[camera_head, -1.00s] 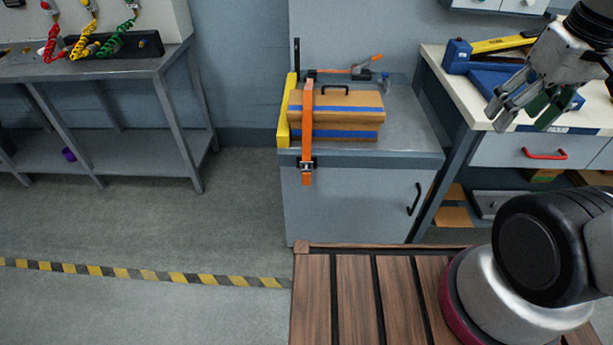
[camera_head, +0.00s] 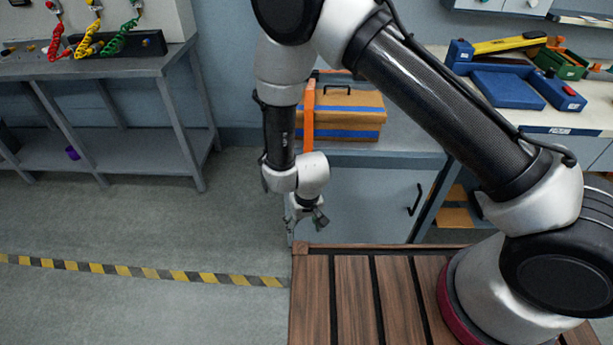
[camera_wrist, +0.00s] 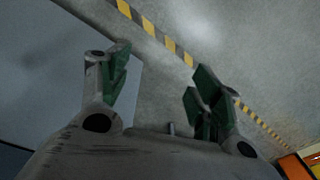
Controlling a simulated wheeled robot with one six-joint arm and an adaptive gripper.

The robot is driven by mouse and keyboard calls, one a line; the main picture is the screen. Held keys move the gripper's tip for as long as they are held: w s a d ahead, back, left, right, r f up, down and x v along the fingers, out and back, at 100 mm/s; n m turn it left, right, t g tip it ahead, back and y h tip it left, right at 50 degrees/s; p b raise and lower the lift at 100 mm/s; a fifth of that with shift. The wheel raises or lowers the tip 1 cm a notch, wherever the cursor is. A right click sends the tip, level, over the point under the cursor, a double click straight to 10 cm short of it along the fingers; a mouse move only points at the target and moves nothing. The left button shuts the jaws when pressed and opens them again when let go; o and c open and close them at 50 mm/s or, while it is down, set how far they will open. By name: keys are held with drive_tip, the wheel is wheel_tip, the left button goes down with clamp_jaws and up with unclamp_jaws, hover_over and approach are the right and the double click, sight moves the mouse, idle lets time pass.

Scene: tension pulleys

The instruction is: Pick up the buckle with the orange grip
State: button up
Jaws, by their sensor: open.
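An orange strap (camera_head: 308,112) runs over the tan and blue case (camera_head: 350,115) on the grey cabinet. No buckle can be made out now; my arm covers the strap's lower end and much of the case's back. My gripper (camera_head: 304,216) is low in front of the cabinet door, below the case and apart from it. The wrist view shows my gripper (camera_wrist: 160,80) open with nothing between its fingers, over bare floor. An orange thing (camera_wrist: 296,167) shows at that view's lower right corner, too partial to identify.
The grey cabinet (camera_head: 360,195) stands behind my gripper. A wooden slatted deck (camera_head: 350,300) is in front. A bench with blue trays (camera_head: 507,89) is at right, a metal table (camera_head: 90,70) at left. Floor between is free.

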wheel_tip(320, 180, down, 13)
drive_tip(key=w+m+t, duration=0.1)
drive_tip(key=w+t, duration=0.2)
drive_tip(key=t, duration=0.3)
drive_tip(key=w+r+m+t+h, duration=0.1)
drive_tip(key=w+r+m+t, duration=0.1)
drive_tip(key=w+r+t, duration=0.4)
drive_tip(key=w+r+m+t, duration=0.1)
drive_tip(key=w+r+t, duration=0.3)
drive_tip(key=r, duration=0.5)
drive_tip(key=w+t, duration=0.1)
drive_tip(key=w, duration=0.5)
drive_tip(key=shift+w+d+f, duration=0.2)
drive_tip(key=shift+w+d, duration=0.1)
drive_tip(key=shift+d, duration=0.1)
drive_tip(key=shift+c, duration=0.3)
drive_tip(key=c, duration=1)
drive_tip(key=shift+r, duration=0.2)
drive_tip(key=shift+c, duration=0.2)
